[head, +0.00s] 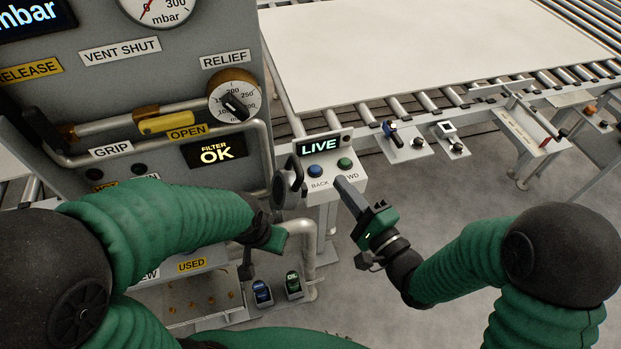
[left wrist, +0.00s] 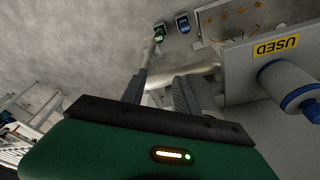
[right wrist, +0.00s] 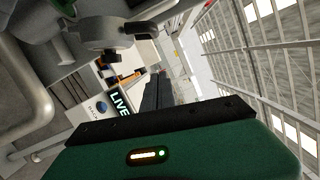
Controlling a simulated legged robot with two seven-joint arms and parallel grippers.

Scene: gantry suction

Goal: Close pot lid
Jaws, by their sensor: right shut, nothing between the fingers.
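A grey round, lid-like part (head: 279,192) with a dark curved handle stands on edge beside the left side of the LIVE button box. I cannot tell for certain that it is the pot lid, and the pot's opening is not clear. A grey round part with a knob (right wrist: 98,36) shows close by in the right wrist view. My right gripper (head: 344,184) is shut and empty, its tip at the front of the button box, right of the round part. My left gripper (left wrist: 165,88) is open and empty, low by the cabinet; its fingers are mostly hidden in the head view.
The button box (head: 335,180) carries a blue and a green button. Behind it a pale sheet (head: 430,45) lies on the roller conveyor. A curved pipe (head: 302,243) and two pedals (head: 278,289) are below. A yellow valve handle (head: 165,123) is on the cabinet.

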